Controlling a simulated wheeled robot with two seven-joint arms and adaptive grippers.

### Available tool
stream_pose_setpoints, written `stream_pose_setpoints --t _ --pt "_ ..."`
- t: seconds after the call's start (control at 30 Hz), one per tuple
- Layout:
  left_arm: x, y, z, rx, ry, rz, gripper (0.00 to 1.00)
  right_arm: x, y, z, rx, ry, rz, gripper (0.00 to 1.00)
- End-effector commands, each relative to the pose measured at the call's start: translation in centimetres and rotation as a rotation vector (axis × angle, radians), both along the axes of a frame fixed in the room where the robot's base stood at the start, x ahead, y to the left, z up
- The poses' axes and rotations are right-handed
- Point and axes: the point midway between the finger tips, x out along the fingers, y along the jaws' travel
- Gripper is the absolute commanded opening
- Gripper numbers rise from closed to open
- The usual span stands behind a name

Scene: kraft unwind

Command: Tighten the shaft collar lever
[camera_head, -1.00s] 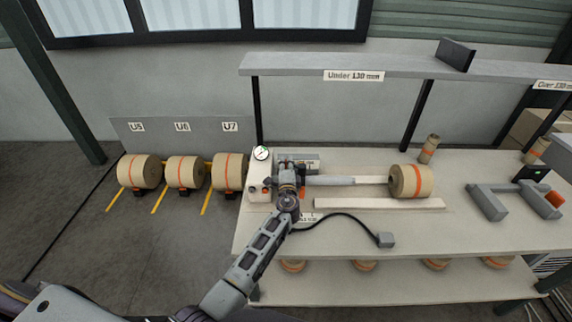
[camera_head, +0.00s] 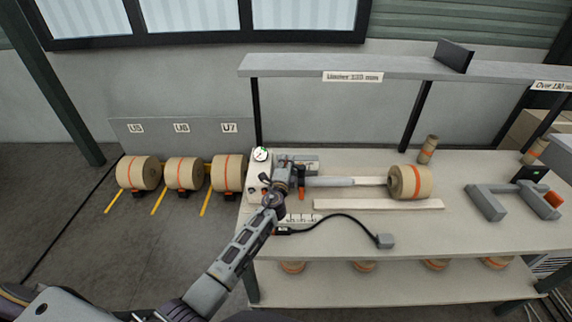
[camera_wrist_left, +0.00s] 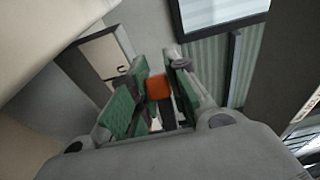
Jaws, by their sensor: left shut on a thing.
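My left gripper (camera_head: 288,165) is at the left end of the grey shaft (camera_head: 330,181), beside the grey block (camera_head: 305,160) on the bench. It is shut on the orange lever, whose orange end (camera_wrist_left: 158,88) shows between the green finger pads in the left wrist view. In the head view, an orange piece (camera_head: 301,191) shows just right of the gripper; the gripper and wrist hide most of the collar. The shaft runs right towards a kraft roll (camera_head: 410,182) with an orange band. My right gripper is not in view.
A white box with a dial gauge (camera_head: 260,154) stands left of the gripper. A pale bar (camera_head: 380,204) lies in front of the shaft. A shelf (camera_head: 400,66) spans above the bench. Several rolls stand at left.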

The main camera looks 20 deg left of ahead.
Motion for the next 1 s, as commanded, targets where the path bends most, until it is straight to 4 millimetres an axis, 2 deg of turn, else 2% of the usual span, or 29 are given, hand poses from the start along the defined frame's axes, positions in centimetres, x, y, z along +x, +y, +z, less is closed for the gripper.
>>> stream_pose_setpoints --t 0.47,0.5,0.67,1.0 --pt "0.21 -0.12 -0.19 0.0 0.003 -0.05 0.0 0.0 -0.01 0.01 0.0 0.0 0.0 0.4" --pt "0.21 -0.12 -0.2 0.0 0.003 -0.05 0.2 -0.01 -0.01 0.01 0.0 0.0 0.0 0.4" --pt "0.22 -0.11 -0.15 0.0 0.002 -0.05 0.39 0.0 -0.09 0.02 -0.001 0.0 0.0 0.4" --pt "0.21 -0.09 -0.04 0.0 0.0 -0.049 0.39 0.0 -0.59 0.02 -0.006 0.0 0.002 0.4"
